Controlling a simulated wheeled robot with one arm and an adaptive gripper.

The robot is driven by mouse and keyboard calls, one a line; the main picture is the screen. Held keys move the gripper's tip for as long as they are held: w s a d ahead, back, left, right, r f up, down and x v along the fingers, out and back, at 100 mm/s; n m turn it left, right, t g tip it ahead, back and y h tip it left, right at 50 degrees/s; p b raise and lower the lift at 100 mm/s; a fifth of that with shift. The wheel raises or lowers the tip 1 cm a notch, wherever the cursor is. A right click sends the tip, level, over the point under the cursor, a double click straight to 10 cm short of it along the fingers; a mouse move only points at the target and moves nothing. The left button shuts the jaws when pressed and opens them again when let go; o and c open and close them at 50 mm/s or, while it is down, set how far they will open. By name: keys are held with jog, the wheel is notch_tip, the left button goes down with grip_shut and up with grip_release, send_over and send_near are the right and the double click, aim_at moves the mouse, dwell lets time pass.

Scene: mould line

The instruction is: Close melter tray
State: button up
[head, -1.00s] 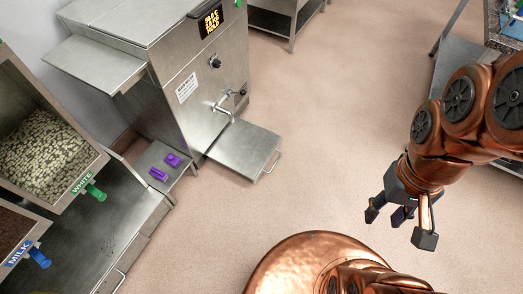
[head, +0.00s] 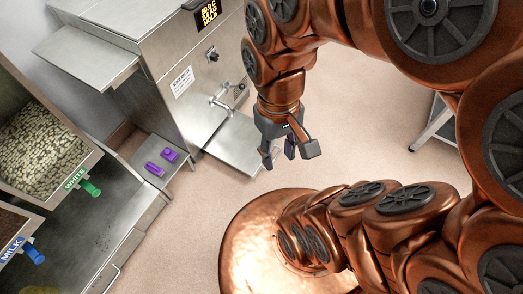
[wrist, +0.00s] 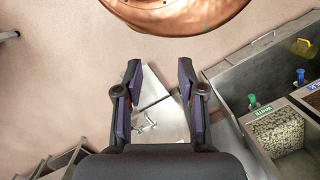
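The melter (head: 175,70) is a steel cabinet with a lit display, a knob and a tap on its front. Its tray (head: 232,143) is a flat steel shelf sticking out below the tap, pulled out from the front. In the wrist view the tray (wrist: 152,84) shows between my two spread fingers (wrist: 160,82). The gripper is open with nothing between the fingers. I cannot tell whether it touches the tray.
Hoppers of white (head: 45,150) and brown chocolate with green and blue handles stand at the left. Two purple items (head: 162,161) lie on a low shelf beside the melter. A steel lid flap (head: 85,55) juts from the melter's upper left. Floor in front is clear.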

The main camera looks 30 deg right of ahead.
jog(key=w+a+f+g+y+b, duration=0.2)
jog(key=w+a+f+y+b, duration=0.25)
jog(key=w+f+b, duration=0.35)
jog(key=w+f+m+t+y+b, duration=0.25)
jog(key=w+f+y+b, duration=0.65)
jog(key=w+f, duration=1.05)
jog(key=m+t+h+b, duration=0.3)
jog(key=m+t+b, duration=0.5)
jog(key=t+b, duration=0.85)
send_over(276, 156)
jog(key=s+a+b, duration=0.1)
jog(key=a+b, duration=0.2)
notch_tip(276, 156, down, 47)
jog(key=g, duration=0.3)
jog(key=s+d+f+t+h+b, duration=0.1)
jog(key=s+d+f, duration=0.1)
jog(key=f, duration=0.3)
jog(key=s+d+f+m+h+b, duration=0.1)
jog(key=d+f+b, duration=0.1)
jog(key=d+f, duration=0.15)
jog(key=s+d+f+t+h+b, duration=0.1)
jog(key=s+f, duration=0.1)
jog(key=f, duration=0.3)
jog(key=shift+b+x, duration=1.55)
jog(key=shift+x, duration=2.05)
